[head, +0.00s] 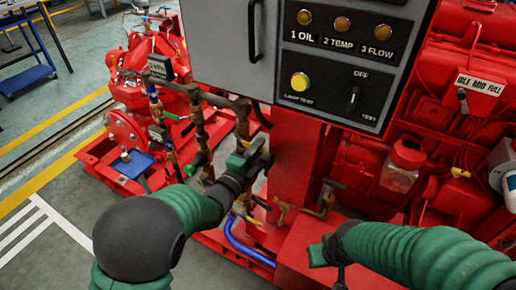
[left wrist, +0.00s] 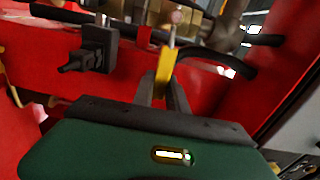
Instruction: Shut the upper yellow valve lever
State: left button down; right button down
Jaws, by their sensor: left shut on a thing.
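The yellow valve lever (left wrist: 164,66) stands upright in the left wrist view, its lower end between the dark fingers of my left gripper (left wrist: 163,95). The gripper is shut on it. Another yellow lever (head: 254,220) shows lower down, beside a blue hose. My right gripper (head: 318,256) is low at the right of centre; its fingers cannot be made out.
The grey control panel (head: 340,55) overhangs the pipework. A red post (head: 294,165) stands just right of my left gripper. Blue hose (head: 245,247) curves below. Red pump machinery (head: 150,60) is at the left, the red engine (head: 450,130) at the right. Open floor lies at far left.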

pick_arm(q)
jog(key=c, duration=1.3)
grip_release()
jog(key=shift+d+f, duration=0.15)
jog(key=p+v, duration=1)
jog(key=v, duration=0.7)
